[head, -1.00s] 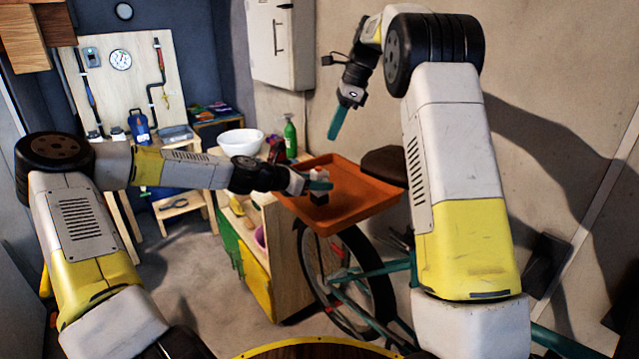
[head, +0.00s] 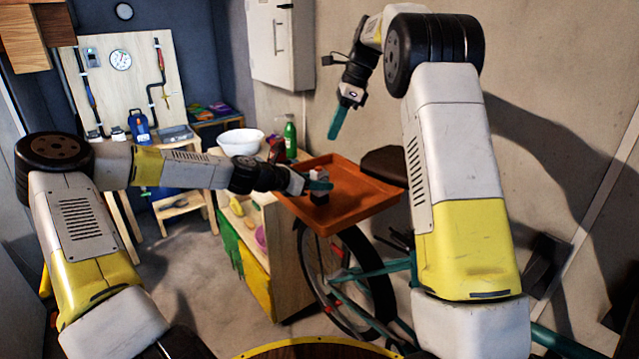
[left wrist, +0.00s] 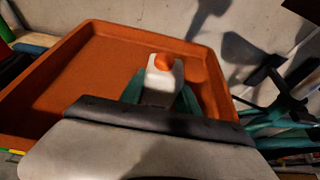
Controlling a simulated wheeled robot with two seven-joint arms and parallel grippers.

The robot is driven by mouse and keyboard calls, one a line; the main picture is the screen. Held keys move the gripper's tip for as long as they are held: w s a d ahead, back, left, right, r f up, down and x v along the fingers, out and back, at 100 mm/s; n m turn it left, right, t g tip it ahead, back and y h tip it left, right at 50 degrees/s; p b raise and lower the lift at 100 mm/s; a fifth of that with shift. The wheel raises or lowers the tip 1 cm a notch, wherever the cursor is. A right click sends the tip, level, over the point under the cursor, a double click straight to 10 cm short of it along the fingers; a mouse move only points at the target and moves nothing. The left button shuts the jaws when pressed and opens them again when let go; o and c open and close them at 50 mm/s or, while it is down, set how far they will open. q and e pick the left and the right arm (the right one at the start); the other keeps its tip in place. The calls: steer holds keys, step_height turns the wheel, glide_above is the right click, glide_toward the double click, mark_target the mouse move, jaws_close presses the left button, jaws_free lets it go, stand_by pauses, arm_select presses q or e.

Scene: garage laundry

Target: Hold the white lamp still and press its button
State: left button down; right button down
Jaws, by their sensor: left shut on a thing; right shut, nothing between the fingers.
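The white lamp (head: 318,177) stands in the orange tray (head: 345,215). It is small, with a white upper part and a dark lower part. In the left wrist view the lamp (left wrist: 158,82) shows an orange button (left wrist: 163,62) on top. My left gripper (head: 320,186) is shut on the lamp, with its teal fingers on either side. The left wrist view also shows these fingers (left wrist: 160,92) around the lamp. My right gripper (head: 337,122) is shut and empty, pointing down above the tray's back edge, apart from the lamp.
The tray rests on a wooden cabinet (head: 285,260). A white bowl (head: 241,141) and a green bottle (head: 290,136) stand behind the tray on the left. A bicycle wheel (head: 350,290) is below the tray. The tray's floor around the lamp is bare.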

stand_by(0.4)
steer(key=n+t+h, duration=0.2)
steer(key=n+t, duration=0.7)
steer(key=n, duration=0.2)
glide_above(319, 172)
steer(key=shift+f, duration=3.25)
